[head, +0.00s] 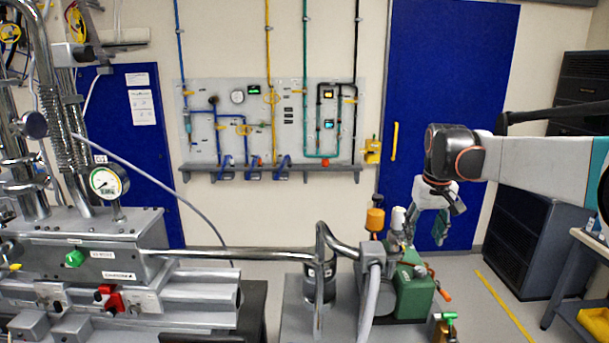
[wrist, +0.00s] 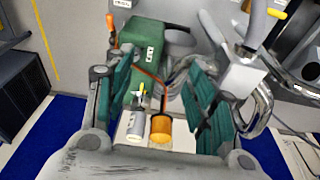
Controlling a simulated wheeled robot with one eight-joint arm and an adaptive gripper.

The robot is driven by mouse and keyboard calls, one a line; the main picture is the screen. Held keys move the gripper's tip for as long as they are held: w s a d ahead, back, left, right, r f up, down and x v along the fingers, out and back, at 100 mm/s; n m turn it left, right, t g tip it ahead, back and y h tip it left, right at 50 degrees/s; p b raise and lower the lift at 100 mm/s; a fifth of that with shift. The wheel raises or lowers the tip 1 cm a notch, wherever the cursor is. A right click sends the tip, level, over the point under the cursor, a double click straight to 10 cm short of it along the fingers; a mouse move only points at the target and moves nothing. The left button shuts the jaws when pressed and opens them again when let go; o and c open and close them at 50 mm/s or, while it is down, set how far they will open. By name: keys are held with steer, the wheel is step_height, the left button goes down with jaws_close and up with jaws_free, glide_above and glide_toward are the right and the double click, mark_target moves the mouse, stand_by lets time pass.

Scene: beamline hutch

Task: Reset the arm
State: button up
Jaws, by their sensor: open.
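My arm (head: 545,165) reaches in from the right in the head view, raised and bent at a black, orange-ringed joint. My gripper (head: 427,228) hangs down from it, in front of the blue door and near the green pump unit (head: 413,292). In the wrist view my gripper (wrist: 160,78) has its green-padded fingers spread wide with nothing held between them. Beyond and between the fingers show a white-grey cylinder (wrist: 136,127), an orange cylinder (wrist: 161,128) and the green pump body (wrist: 155,45). I cannot tell how close the fingers are to these.
A steel beamline assembly (head: 75,265) with gauge and pipes fills the left. A steel pipe (head: 230,254) runs to the pump stand. A valve panel (head: 270,120) is on the back wall. Dark cabinets (head: 520,235) and a side table (head: 590,240) stand at right. Floor is free beside the yellow line.

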steer(key=s+a+f+t+b, duration=0.1)
steer(key=s+a+f+b, duration=0.1)
steer(key=s, duration=0.8)
steer(key=s+a+f+t+b, duration=0.2)
steer(key=s+a+f, duration=0.2)
steer(key=s, duration=0.6)
steer(key=s+a+f+t+b, duration=0.2)
steer(key=s+f, duration=0.4)
steer(key=s, duration=0.5)
steer(key=shift+a+f+b, duration=0.2)
steer(key=shift+a+b, duration=0.1)
steer(key=shift+a, duration=0.5)
steer(key=c, duration=0.4)
steer(key=shift+s, duration=0.15)
